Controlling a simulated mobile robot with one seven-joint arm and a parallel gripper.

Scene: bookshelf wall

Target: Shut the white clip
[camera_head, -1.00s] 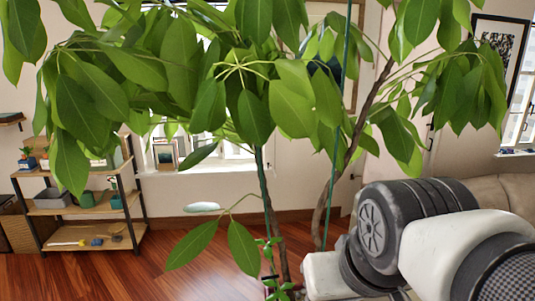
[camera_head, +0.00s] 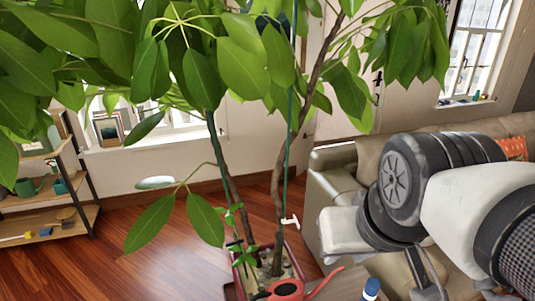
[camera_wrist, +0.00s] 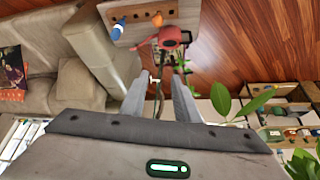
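The white clip (camera_head: 291,221) is a small T-shaped piece by the thin green stake and the plant's trunks, above the pot, in the head view. Whether its jaws are open or shut is too small to tell. A small white piece that looks like the clip (camera_wrist: 153,79) shows near my left fingertip in the wrist view. My gripper (camera_wrist: 160,86) has its two fingers spread apart with nothing seen held between them. In the head view my arm fills the right side, to the right of the clip, and the fingertips are not clear there.
The potted plant (camera_head: 275,140) spreads large leaves across the head view. A red watering can (camera_head: 286,291) and a blue-capped bottle (camera_head: 371,289) stand on a wooden surface (camera_wrist: 134,31). A beige sofa (camera_head: 345,180) is behind my arm. Shelves (camera_head: 70,180) stand at left.

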